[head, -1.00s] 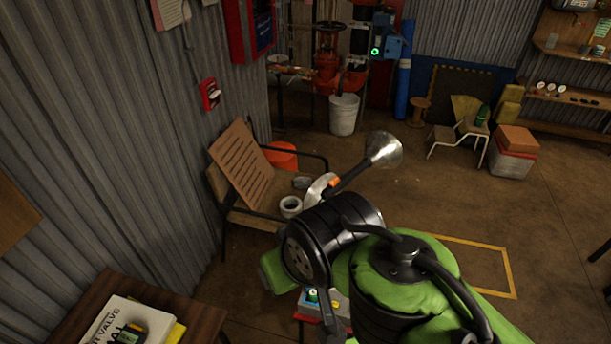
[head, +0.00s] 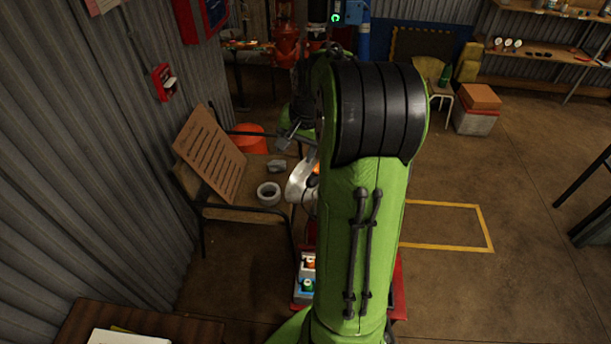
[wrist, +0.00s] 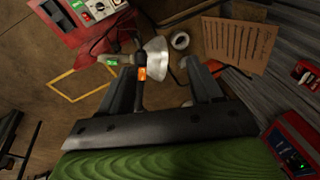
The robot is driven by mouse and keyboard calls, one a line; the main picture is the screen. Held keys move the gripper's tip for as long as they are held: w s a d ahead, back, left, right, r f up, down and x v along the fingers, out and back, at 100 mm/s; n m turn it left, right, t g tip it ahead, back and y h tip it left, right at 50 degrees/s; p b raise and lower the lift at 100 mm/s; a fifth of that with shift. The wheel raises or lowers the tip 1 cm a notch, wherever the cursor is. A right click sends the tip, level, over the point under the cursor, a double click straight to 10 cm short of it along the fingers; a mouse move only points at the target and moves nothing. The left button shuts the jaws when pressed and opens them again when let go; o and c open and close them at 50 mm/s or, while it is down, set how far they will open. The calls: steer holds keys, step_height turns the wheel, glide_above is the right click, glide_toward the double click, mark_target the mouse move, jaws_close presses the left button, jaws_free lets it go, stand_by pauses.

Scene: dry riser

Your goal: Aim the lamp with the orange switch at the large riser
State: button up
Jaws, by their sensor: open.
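The lamp with the orange switch shows in the wrist view as a silver shade (wrist: 156,58) with an orange switch (wrist: 142,73) on a dark neck. In the head view its shade (head: 299,184) sits left of my arm, partly hidden. My gripper (wrist: 160,75) is open, and the orange switch appears between its fingers, nearer the left one; I cannot tell whether they touch. A second fitting with a green switch (wrist: 112,61) lies just left of it. Red riser pipework (head: 287,45) and a dark upright pipe (head: 317,14) stand at the back, partly covered by my arm.
A red stand (wrist: 75,30) with a switch box is below the lamps. A corrugated wall is left. Floor by the yellow outline (head: 448,247) is clear.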

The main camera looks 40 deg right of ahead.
mark_target(312, 180)
steer(key=s+d+f+m, duration=0.2)
steer(key=d+f+m, duration=0.2)
steer(key=d+f, duration=0.45)
steer(key=shift+y, duration=0.4)
steer(key=b+x, duration=0.1)
steer(key=x, duration=0.3)
steer(key=w+d+x, duration=0.1)
steer(key=x, duration=0.4)
steer(key=b+x, duration=0.1)
steer(key=x, duration=0.4)
steer(key=shift+w+d+r+b, duration=0.15)
steer(key=shift+w+b, duration=0.05)
steer(key=shift+b, duration=0.15)
jaws_close()
